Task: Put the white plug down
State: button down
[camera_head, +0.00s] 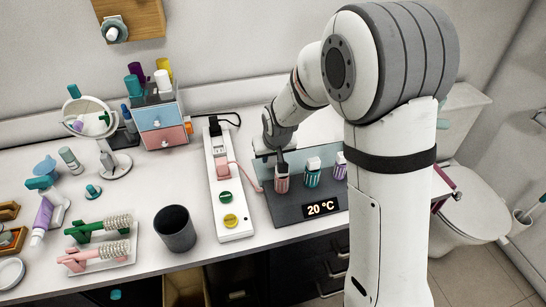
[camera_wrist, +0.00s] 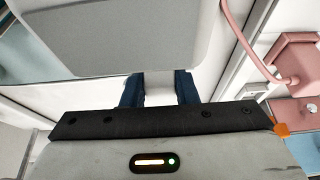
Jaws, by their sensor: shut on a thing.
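My gripper (camera_head: 281,160) points down over the back of the dark grey stand with a "20 °C" display, close to its red-striped holder. In the wrist view, my gripper's dark blue fingers (camera_wrist: 158,90) are shut on a white thing, taken to be the white plug (camera_wrist: 158,92). Only a narrow part of it shows between the fingers. A large pale grey-white shape fills the top of the wrist view; I cannot tell if it belongs to the plug. The head view does not show the plug clearly.
Left of the stand (camera_head: 290,213) lies a white power strip (camera_head: 236,235) with a pink plug and cord, which also shows in the wrist view (camera_wrist: 290,60). A dark cup (camera_head: 176,230) and a tray of brushes (camera_head: 118,262) stand further left. Some white counter is clear behind the cup.

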jog(key=shift+f, duration=0.55)
jog(key=shift+f+b, duration=0.35)
jog(key=shift+b, duration=0.1)
jog(key=c, duration=1.1)
grip_release()
jog(key=shift+r, duration=0.1)
jog(key=shift+c, duration=0.2)
